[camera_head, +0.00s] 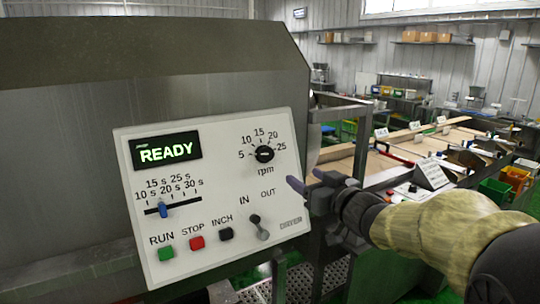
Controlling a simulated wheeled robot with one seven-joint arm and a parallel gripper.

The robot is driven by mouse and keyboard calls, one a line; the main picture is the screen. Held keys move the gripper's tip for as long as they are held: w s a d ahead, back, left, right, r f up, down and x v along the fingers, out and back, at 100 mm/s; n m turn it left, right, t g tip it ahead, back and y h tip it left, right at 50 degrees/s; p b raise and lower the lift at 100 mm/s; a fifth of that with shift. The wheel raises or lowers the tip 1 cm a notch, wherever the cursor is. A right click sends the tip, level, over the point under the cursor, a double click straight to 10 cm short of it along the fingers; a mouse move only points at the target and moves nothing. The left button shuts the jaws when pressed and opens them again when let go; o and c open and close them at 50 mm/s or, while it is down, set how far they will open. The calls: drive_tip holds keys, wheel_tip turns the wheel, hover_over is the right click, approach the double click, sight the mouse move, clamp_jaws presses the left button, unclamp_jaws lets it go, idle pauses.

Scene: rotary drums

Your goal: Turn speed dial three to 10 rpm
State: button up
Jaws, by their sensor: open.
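One speed dial (264,154), a black round knob, sits at the upper right of a white control panel (215,195). Marks 5, 10, 15, 20 and 25 surround it, with "rpm" below. A pale line shows on the knob, but I cannot tell which mark it points to. A small plate (291,222) at the panel's lower right is too small to read, so I cannot confirm the number three. My gripper (308,180) is open and empty, its purple fingertips just right of the panel edge, right of and below the dial. The dial is unobstructed.
The panel also has a READY display (166,151), a time slider (164,210), a green RUN button (166,253), a red STOP button (197,243), a black INCH button (226,234) and an IN/OUT lever (258,226). A wooden-topped bench (400,150) stands behind at right.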

sight(269, 154)
drive_tip(key=p+x, duration=0.7)
drive_tip(key=x, duration=0.9)
drive_tip(key=shift+r, duration=0.1)
drive_tip(key=shift+x, duration=0.75)
drive_tip(key=shift+s, duration=0.1)
drive_tip(key=c, duration=1)
